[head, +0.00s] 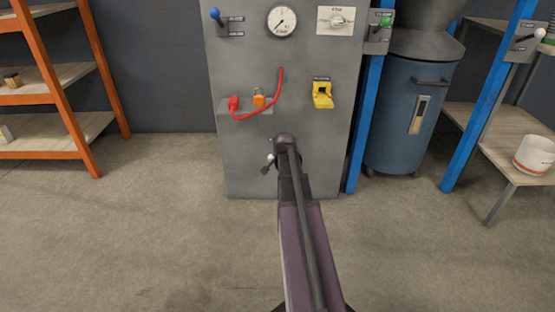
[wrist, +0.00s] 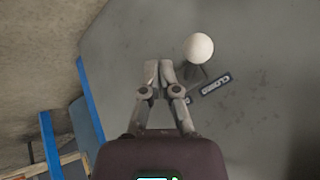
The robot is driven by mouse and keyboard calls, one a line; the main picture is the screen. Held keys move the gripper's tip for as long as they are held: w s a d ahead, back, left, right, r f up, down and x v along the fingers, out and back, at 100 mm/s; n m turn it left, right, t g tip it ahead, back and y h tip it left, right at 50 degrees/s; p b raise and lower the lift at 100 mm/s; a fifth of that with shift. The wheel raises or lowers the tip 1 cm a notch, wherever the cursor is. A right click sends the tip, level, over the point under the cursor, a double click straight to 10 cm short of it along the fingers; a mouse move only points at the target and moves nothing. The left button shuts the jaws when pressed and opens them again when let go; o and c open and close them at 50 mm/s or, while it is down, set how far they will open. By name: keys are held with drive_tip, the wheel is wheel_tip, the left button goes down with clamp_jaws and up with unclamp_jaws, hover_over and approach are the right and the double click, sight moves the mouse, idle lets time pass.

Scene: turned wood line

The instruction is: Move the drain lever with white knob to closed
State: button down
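The drain lever's white knob (wrist: 198,48) is large and round in the wrist view, just right of my fingertips. A dark stem shows under it, beside a dark label reading CLOSED (wrist: 216,84). My gripper (wrist: 159,70) has its two grey fingers brought together, with nothing seen between them. The fingers appear apart from the knob, though depth is hard to judge. In the head view my arm covers much of the lower front of the grey cabinet (head: 240,160). A small pale spot shows beside my wrist there, too small to identify surely. The lever's exact position cannot be told.
Higher on the cabinet are a blue-knobbed lever (head: 215,14), a gauge (head: 281,22), a red cable (head: 270,107) and a yellow device (head: 322,95). Another white-knobbed lever (head: 540,34) is on the right blue post. Blue posts (head: 365,120) and a drum (head: 397,130) stand right.

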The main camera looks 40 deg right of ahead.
drive_tip(key=w+a+p+v, duration=0.1)
drive_tip(key=p+v, duration=0.7)
drive_tip(key=v, duration=0.2)
drive_tip(key=shift+a, duration=0.15)
idle(0.7)
drive_tip(key=s+a+r+n+g+y+p, duration=0.1)
drive_tip(key=s+a+r+n+g+p, duration=0.25)
drive_tip(key=a, duration=0.85)
drive_tip(key=s+a+r+n+y+p, duration=0.1)
drive_tip(key=s+a+r+n+p, duration=0.35)
drive_tip(key=a, duration=0.85)
drive_tip(key=s+a+r+n+g+y+p, duration=0.2)
drive_tip(key=a+n+p, duration=0.4)
drive_tip(key=a, duration=0.6)
wheel_tip(320, 180, up, 38)
drive_tip(key=n+p, duration=0.1)
drive_tip(key=p, duration=3.5)
drive_tip(key=shift+w+f+p, duration=0.2)
drive_tip(key=shift+f+p, duration=0.05)
drive_tip(key=shift+p, duration=0.1)
